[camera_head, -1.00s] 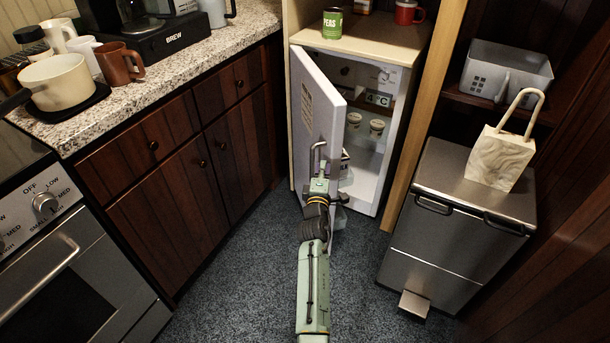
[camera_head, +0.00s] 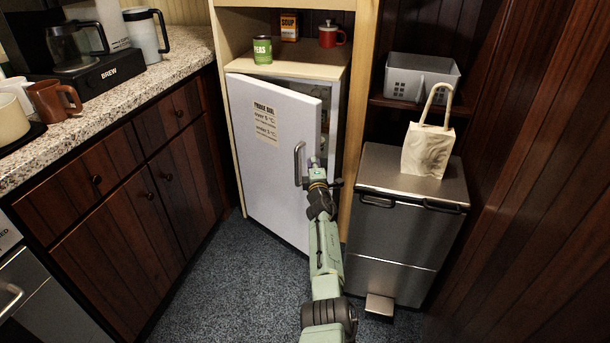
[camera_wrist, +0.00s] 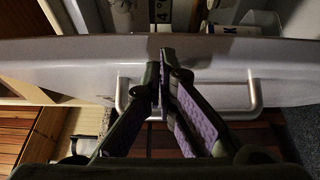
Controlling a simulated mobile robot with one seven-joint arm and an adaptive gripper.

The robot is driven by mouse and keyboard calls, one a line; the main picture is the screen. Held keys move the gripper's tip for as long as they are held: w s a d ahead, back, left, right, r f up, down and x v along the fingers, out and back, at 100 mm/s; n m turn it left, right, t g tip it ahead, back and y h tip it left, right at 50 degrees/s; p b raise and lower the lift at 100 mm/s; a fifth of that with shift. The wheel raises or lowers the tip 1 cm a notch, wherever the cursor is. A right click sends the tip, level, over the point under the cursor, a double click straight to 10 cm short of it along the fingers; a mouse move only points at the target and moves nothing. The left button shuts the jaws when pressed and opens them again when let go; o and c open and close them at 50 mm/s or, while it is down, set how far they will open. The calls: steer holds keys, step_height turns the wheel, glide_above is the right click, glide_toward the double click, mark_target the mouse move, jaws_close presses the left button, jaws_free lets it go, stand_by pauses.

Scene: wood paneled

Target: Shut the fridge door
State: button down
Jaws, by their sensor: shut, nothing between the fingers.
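The white fridge door (camera_head: 268,155) is hinged on the left and stands partly open, with a narrow gap along its right side. Its metal handle (camera_head: 299,164) is on the right part of its front. My gripper (camera_head: 316,163) is at the door's free edge, just right of the handle. In the wrist view my gripper (camera_wrist: 165,58) is shut and empty, its fingertips against or very near the door's edge (camera_wrist: 90,60), above the handle (camera_wrist: 251,96). I cannot tell whether they touch. Most of the fridge inside is hidden behind the door.
A steel bin (camera_head: 408,220) with a tote bag (camera_head: 428,150) on top stands close to the right of my arm. Wooden cabinets (camera_head: 130,190) line the left. Carpet floor (camera_head: 215,285) is clear at left.

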steer(key=shift+w+d+b, duration=0.5)
steer(key=shift+w+d, duration=0.3)
steer(key=shift+w, duration=0.05)
